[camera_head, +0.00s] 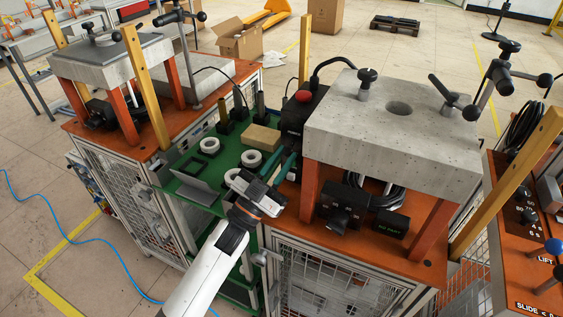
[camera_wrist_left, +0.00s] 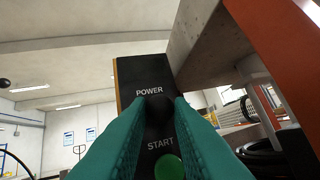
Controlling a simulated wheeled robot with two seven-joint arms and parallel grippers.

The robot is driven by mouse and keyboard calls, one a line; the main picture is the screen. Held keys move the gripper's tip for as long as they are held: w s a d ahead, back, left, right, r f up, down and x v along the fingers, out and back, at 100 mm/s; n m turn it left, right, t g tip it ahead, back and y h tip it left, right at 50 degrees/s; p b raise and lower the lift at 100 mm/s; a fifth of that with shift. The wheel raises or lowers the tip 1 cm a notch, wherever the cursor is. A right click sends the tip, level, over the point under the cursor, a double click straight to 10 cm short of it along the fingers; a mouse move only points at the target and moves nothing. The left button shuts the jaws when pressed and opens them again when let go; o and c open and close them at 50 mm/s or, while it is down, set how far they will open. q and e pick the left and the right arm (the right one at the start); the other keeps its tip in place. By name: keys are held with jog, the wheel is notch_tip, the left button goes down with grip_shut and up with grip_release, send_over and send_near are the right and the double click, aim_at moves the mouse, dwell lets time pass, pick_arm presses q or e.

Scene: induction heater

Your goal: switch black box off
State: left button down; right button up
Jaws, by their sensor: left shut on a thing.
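The black box (camera_head: 293,120) stands left of the right-hand concrete block, with a red button (camera_head: 303,96) on top. In the left wrist view, the front of the black box (camera_wrist_left: 147,74) carries the word POWER above a dark knob (camera_wrist_left: 158,103). The word START stands below it, over a green button (camera_wrist_left: 168,167). My left gripper (camera_head: 288,166) is at the front of the box, its teal fingers pointing at it. In the wrist view, my left gripper (camera_wrist_left: 158,110) is shut on the dark knob. The fingers partly cover the knob, so its setting cannot be read. My right gripper is out of view.
The concrete block (camera_head: 395,127) on orange legs stands close to the right of the box. Several white rings and a tan block (camera_head: 261,138) lie on the green surface (camera_head: 195,190) to the left. A black device (camera_head: 343,212) sits under the concrete block.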

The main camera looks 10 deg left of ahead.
pick_arm(q)
jog(key=c, duration=1.3)
grip_release()
jog(key=b+v, duration=0.2)
jog(key=v, duration=1)
